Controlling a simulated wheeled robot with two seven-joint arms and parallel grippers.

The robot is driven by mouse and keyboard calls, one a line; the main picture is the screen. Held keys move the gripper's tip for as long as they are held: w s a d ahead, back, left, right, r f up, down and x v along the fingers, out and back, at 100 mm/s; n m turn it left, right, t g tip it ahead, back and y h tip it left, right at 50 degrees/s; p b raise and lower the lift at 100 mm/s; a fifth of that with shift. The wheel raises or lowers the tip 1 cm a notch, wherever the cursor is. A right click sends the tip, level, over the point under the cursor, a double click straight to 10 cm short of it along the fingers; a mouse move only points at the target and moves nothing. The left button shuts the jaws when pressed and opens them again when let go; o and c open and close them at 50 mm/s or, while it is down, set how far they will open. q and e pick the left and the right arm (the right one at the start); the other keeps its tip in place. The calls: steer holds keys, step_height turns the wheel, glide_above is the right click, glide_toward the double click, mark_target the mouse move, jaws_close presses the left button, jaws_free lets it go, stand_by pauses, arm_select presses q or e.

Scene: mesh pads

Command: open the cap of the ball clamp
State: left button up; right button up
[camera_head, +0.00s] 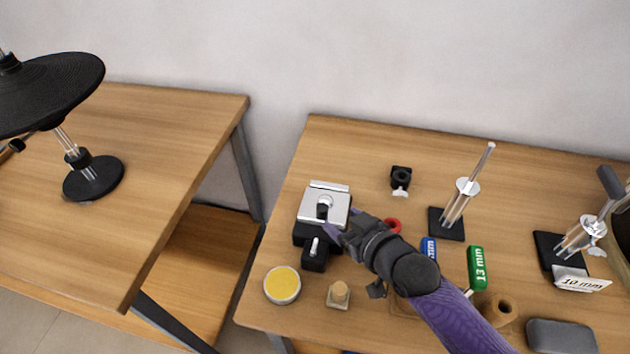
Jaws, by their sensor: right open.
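The likely ball clamp (312,238) is a black block with a silver plate on top, at the left side of the right-hand table. Its silver cap (340,205) lies flat over the block and looks closed. A small black knob sits in the middle of the plate, and a silver lever (314,246) shows at the front. My right gripper (335,229) reaches in from the lower right, open, with its fingertips at the right front edge of the clamp. I cannot tell whether they touch it. My left gripper is not in view.
A yellow-topped round tin (282,285) and a small wooden knob (339,294) stand in front. A black fitting (401,180), rod stand (455,215) and green 13 mm box (477,268) are to the right. Another table (150,130) stands left across a gap.

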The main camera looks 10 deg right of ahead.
mark_target(323, 208)
steer(key=b+x, duration=0.3)
steer(key=x, duration=0.5)
steer(key=shift+s+a+f+b, duration=0.15)
steer(key=shift+b, duration=0.2)
steer(key=shift+w+a+f, duration=0.1)
steer(key=shift+w+a, duration=0.2)
steer(key=shift+w, duration=0.25)
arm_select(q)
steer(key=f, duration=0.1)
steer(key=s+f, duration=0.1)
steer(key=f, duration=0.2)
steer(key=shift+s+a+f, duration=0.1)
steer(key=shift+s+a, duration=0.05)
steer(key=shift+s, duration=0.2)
arm_select(e)
jaws_close()
